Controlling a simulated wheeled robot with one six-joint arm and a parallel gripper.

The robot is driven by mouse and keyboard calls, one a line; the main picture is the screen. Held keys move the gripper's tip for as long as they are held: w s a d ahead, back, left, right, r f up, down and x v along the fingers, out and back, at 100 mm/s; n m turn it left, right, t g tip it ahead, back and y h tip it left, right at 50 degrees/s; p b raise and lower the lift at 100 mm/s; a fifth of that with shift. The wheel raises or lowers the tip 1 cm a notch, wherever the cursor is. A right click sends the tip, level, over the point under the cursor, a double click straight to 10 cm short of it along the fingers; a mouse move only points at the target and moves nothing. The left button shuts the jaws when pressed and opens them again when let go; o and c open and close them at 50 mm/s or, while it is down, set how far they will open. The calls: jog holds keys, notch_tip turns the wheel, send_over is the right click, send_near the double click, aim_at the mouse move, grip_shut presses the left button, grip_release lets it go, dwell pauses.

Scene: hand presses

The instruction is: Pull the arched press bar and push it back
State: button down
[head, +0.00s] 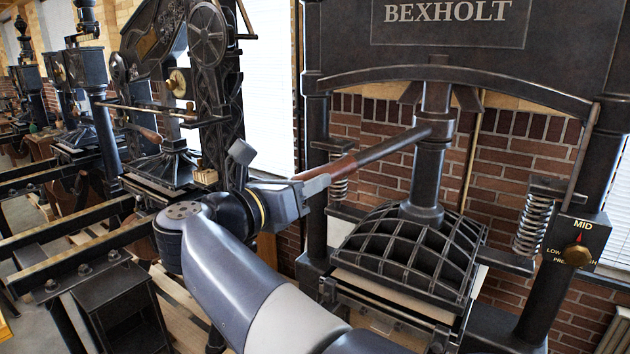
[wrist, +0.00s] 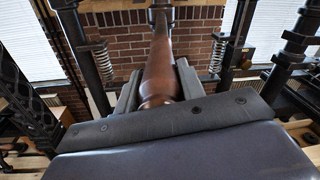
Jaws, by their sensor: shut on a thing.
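The press bar (head: 378,152) has a brown wooden grip and a dark metal end that joins the central column (head: 428,170) of the BEXHOLT press. The bar slants down to the left from the column. My gripper (head: 314,184) is shut on the free end of the wooden grip, left of the column. In the wrist view, the wooden grip (wrist: 160,70) runs away from me between the two grey fingers of my gripper (wrist: 157,88). The outermost end of the grip is hidden by the gripper body. A dark arched beam (head: 450,74) spans above the column.
A ribbed platen (head: 415,245) sits below the bar, above a pale bed. Coil springs (head: 531,228) flank it. A dial (head: 577,255) with its pointer at MID is on the right upright. Other presses (head: 170,130) and dark rails (head: 75,225) stand at the left.

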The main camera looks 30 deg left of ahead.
jog(key=shift+a+r, duration=0.1)
jog(key=shift+a, duration=0.1)
jog(key=c, duration=1.3)
grip_release()
jog(key=shift+a, duration=0.15)
jog(key=o, duration=0.4)
jog(key=shift+s+a+f, duration=0.1)
jog(key=shift+a+f, duration=0.1)
jog(key=b+v, duration=0.3)
jog(key=v, duration=0.8)
jog(key=shift+b, duration=0.4)
jog(key=shift+d, duration=0.1)
